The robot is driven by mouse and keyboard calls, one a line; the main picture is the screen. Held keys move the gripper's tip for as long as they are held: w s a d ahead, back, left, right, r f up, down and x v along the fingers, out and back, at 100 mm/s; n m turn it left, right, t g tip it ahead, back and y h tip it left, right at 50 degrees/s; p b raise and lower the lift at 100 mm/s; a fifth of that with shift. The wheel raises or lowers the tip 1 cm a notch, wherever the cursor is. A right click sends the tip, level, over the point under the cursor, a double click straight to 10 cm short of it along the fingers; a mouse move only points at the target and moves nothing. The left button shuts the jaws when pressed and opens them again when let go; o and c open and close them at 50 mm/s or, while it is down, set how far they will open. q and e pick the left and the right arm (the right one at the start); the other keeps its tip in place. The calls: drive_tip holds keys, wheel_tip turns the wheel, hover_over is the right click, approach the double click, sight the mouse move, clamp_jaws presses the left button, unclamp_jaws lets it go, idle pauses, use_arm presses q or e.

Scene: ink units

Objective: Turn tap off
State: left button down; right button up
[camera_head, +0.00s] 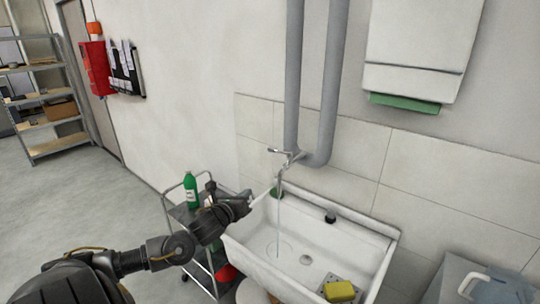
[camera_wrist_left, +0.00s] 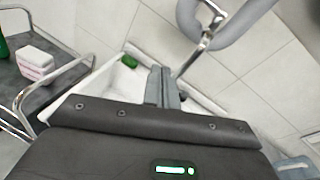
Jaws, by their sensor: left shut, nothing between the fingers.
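The chrome tap (camera_head: 287,154) is on the tiled wall above the white sink (camera_head: 240,243), below two grey pipes. A thin stream of water (camera_head: 279,205) runs from its spout into the basin. My left gripper (camera_head: 248,202) is shut and empty near the sink's left rim, below and left of the tap. In the left wrist view the shut fingers (camera_wrist_left: 163,72) point up toward the wall, with the tap (camera_wrist_left: 207,38) above and to their right. My right gripper is not in view.
A metal cart (camera_head: 172,211) with a green bottle (camera_head: 191,190) stands left of the sink, close to my left arm. A yellow sponge (camera_head: 340,291) lies at the sink's front right. A paper towel dispenser (camera_head: 415,48) hangs above right. Floor at left is clear.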

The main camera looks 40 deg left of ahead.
use_arm(q)
wheel_tip(320, 180, up, 8)
drive_tip(key=d+m+t, duration=0.2)
drive_tip(key=m, duration=0.2)
drive_tip(key=p, duration=0.6)
approach(274, 151)
drive_tip(key=shift+h, duration=0.4)
drive_tip(key=w, duration=0.4)
drive_tip(key=w+a, duration=0.1)
drive_tip(key=w, duration=0.1)
drive_tip(key=shift+a+r, duration=0.1)
drive_tip(key=shift+r, duration=0.3)
drive_tip(key=shift+w+a+f+p, duration=0.1)
drive_tip(key=shift+w+p, duration=0.2)
drive_tip(key=shift+w, duration=0.1)
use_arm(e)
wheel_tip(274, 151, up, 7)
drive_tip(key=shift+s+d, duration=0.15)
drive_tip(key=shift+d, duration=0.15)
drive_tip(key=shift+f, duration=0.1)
